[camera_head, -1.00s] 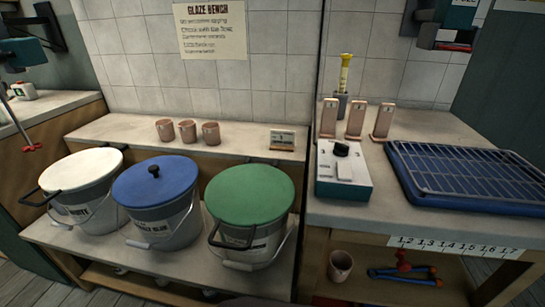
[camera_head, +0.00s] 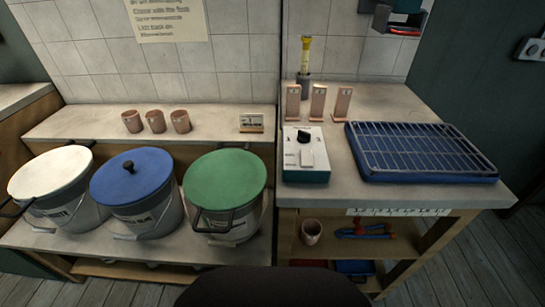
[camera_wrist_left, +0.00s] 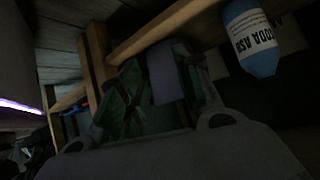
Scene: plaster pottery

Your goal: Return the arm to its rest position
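My left gripper (camera_wrist_left: 160,78) shows in the dark left wrist view, its two green-padded fingers standing apart. A grey-blue surface shows between the fingers; I cannot tell what it is, and I see no clear grip on it. Neither gripper shows in the head view, and my right gripper is in no view. A dark rounded shape at the bottom middle of the head view seems to be part of my own body.
Lidded buckets, white (camera_head: 50,172), blue (camera_head: 131,176) and green (camera_head: 225,180), stand on the low shelf. A blue tray with a wire rack (camera_head: 420,152) lies on the right bench. Floor (camera_head: 470,270) is clear at right.

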